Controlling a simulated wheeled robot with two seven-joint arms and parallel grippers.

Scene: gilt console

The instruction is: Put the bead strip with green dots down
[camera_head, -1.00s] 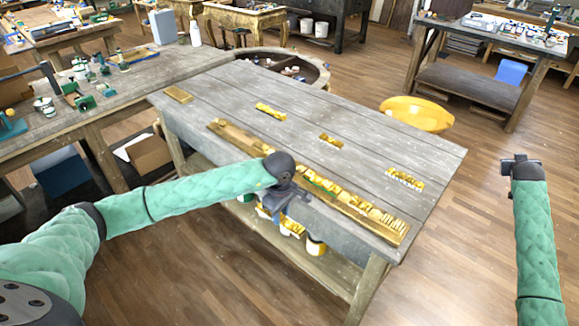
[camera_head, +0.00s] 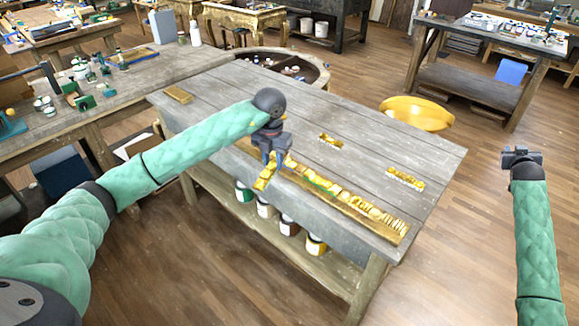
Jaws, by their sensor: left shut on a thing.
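My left gripper (camera_head: 271,165) is over the front edge of the grey wooden table, pointing down. It is shut on a small gold bead strip (camera_head: 264,179), which hangs tilted at the near side of the long wooden rail. I cannot make out green dots on this held strip. The long rail (camera_head: 395,232) lies along the front edge and carries a row of gold pieces (camera_head: 345,198), with a little green near its left part. My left forearm hides the rail's left end. My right gripper (camera_head: 521,158) is off to the right above the floor, away from the table; its jaws are unclear.
Two gold strips (camera_head: 331,140) (camera_head: 405,178) and a small wooden block (camera_head: 178,94) lie on the table (camera_head: 390,140). Paint cans (camera_head: 288,225) stand on the shelf below. A yellow basin (camera_head: 416,113) is behind the table. Bare tabletop lies between the strips.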

